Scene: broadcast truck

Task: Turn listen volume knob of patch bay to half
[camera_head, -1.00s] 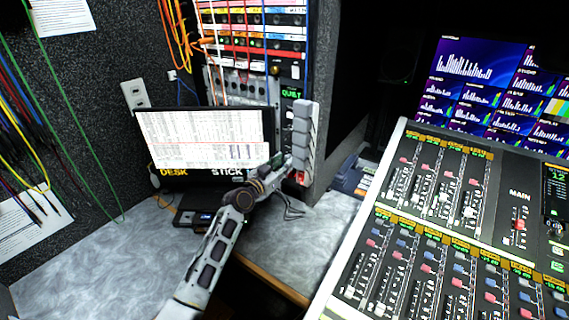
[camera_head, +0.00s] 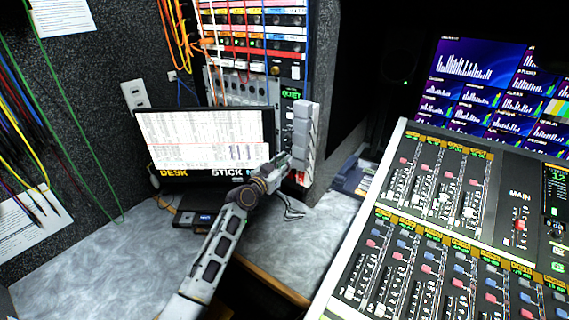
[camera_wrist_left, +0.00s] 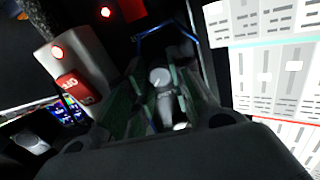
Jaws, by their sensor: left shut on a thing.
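The patch bay (camera_head: 243,88) stands in the rack at the back, with rows of jacks and colored cables. My left gripper (camera_head: 281,161) reaches to the lower right of the rack, beside a tall grey unit (camera_head: 302,130) with a red part at its bottom. In the left wrist view, a small pale round knob (camera_wrist_left: 160,77) lies between the gripper's fingers (camera_wrist_left: 163,92), which are shut on it. The knob is hidden behind the gripper in the head view, and its pointer cannot be read. My right gripper is not in view.
A monitor (camera_head: 205,138) stands left of my gripper, close to my arm. Orange and white cables (camera_head: 217,50) hang over the rack. A mixing console (camera_head: 440,240) fills the right side. The grey desk (camera_head: 110,255) is mostly clear at the left.

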